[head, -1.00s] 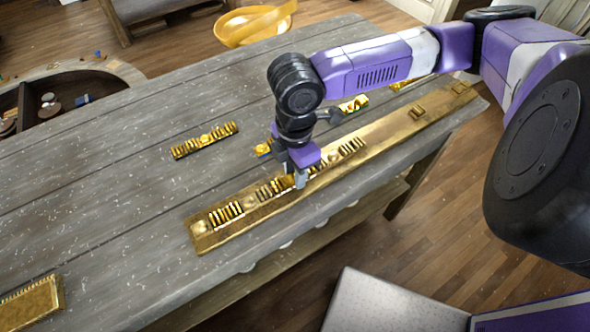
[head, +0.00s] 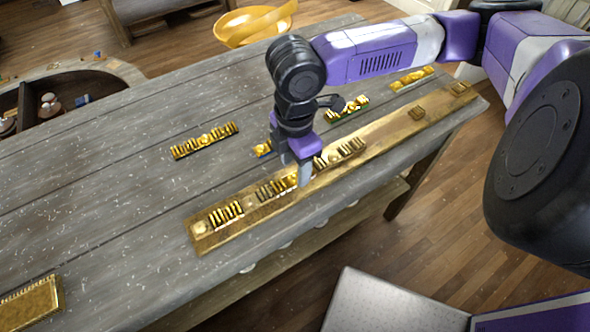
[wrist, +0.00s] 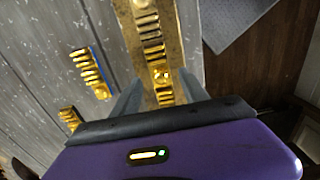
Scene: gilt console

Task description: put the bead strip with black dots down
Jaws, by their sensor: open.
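A long gilt board (head: 385,136) lies along the near side of the grey table and bears several gold bead strips end to end: a left strip (head: 225,213), a middle strip (head: 273,188) and a right strip (head: 350,147). My gripper (head: 297,174) is open over the board, around the join of the middle and right strips. In the wrist view its fingers stand apart on either side of the board, with a gold strip (wrist: 162,75) between them, partly hidden by the gripper body. Black dots are too small to make out, so I cannot tell which strip carries them.
Loose bead strips lie on the table behind the board: a dark-edged one (head: 205,140), a blue-based one (head: 262,148), a green-based one (head: 347,109) and one at far right (head: 412,78). The table's left is mostly clear.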

